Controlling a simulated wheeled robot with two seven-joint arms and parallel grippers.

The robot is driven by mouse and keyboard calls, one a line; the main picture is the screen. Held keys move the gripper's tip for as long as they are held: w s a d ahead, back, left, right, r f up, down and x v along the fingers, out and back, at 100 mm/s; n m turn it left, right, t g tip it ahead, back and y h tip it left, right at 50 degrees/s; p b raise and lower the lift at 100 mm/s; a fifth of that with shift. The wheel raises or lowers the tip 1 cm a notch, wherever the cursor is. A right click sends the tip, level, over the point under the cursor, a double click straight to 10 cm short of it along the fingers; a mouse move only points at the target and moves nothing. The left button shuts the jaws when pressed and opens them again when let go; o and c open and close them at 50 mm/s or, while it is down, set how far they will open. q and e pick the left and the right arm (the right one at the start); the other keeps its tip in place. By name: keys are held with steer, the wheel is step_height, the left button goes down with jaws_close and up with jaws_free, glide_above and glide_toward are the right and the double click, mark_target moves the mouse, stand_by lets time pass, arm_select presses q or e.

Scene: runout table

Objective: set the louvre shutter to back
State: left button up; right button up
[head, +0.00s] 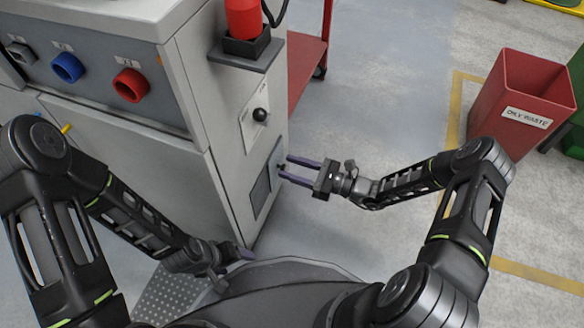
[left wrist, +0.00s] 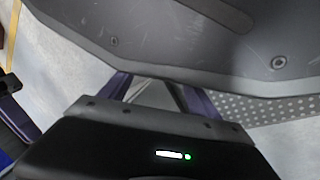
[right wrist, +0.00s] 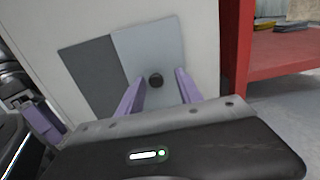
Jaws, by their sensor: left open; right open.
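In the head view the plate (head: 277,160) is on the far side of the dark panel (head: 260,192). My right gripper (head: 285,167) is open, its fingers pointing at the plate. My left gripper (head: 246,254) is open and empty, low near the cabinet's front corner.
Above the shutter, the cabinet (head: 215,110) carries a plate with a black ball knob (head: 260,115) and a red device (head: 242,18). A red shelf (head: 305,65) stands behind. A red oily waste bin (head: 520,100) stands right; the floor between is clear.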

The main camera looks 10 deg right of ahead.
steer(key=p+v, duration=0.2)
steer(key=v, duration=0.5)
steer(key=shift+s+d, duration=0.2)
steer(key=shift+d, duration=0.1)
stand_by(0.4)
